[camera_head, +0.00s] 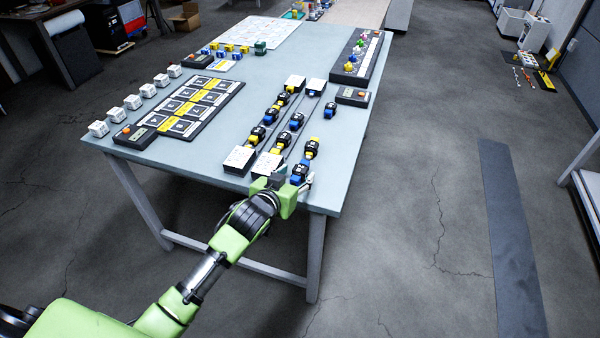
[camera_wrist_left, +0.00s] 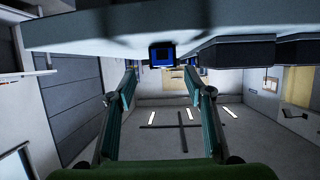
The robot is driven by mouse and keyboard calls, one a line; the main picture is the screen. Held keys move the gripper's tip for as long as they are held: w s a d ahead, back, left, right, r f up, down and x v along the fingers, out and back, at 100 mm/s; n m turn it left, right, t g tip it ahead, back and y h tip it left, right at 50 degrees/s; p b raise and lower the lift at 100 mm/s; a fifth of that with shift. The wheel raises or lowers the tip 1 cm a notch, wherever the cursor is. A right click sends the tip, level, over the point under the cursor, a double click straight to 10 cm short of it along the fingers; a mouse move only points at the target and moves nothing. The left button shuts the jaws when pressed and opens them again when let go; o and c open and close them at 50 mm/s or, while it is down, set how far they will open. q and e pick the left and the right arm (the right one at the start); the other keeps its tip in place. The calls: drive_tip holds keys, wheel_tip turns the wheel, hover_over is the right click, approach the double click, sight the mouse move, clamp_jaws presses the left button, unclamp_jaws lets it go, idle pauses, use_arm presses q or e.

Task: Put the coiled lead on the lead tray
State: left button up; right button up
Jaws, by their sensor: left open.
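My left gripper (camera_head: 293,182) is at the front edge, by the nearest lead. In the left wrist view its fingers (camera_wrist_left: 160,78) are open, with a blue square end (camera_wrist_left: 162,54) ahead between them. I cannot tell whether they touch it. Which piece is the lead tray is unclear. My right gripper is not in view.
A dark board with yellow strips (camera_head: 190,106) and a row of white cubes (camera_head: 132,101) are on the left of the table (camera_head: 345,125). A dark tray with coloured knobs (camera_head: 375,62) is at the back right.

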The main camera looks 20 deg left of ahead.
sight(300, 168)
use_arm(q)
drive_tip(key=x, duration=0.5)
drive_tip(key=shift+w+a+f, duration=0.1)
drive_tip(key=shift+a, duration=0.1)
drive_tip(key=c, duration=1.3)
drive_tip(key=shift+c, duration=0.2)
